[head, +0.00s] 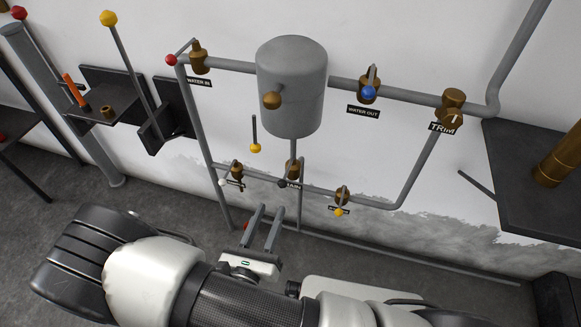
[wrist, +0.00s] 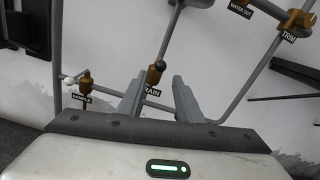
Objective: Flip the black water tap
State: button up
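The black water tap is a brass valve with a black ball knob (head: 282,184) on the lower pipe under the grey tank, at the centre of the head view. A label partly reading "RAIN" sits beside it.
A white-knobbed tap (head: 222,182) is left of the black one, and a yellow-knobbed tap (head: 340,211) is right. Above are the grey tank (head: 292,90), a hanging yellow-tipped rod (head: 255,147), a red-knobbed tap (head: 172,59) and a blue-knobbed tap (head: 368,92). Pipes run close along the wall.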

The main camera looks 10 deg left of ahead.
aim_at(288, 168)
jog(key=w, duration=0.5)
jog(key=w+d+b, duration=0.1)
jog(key=w, duration=0.4)
jog(key=w+b, duration=0.1)
jog(key=w, duration=0.4)
jog(key=shift+w+d, duration=0.15)
jog(key=shift+w, duration=0.15)
grip_shut()
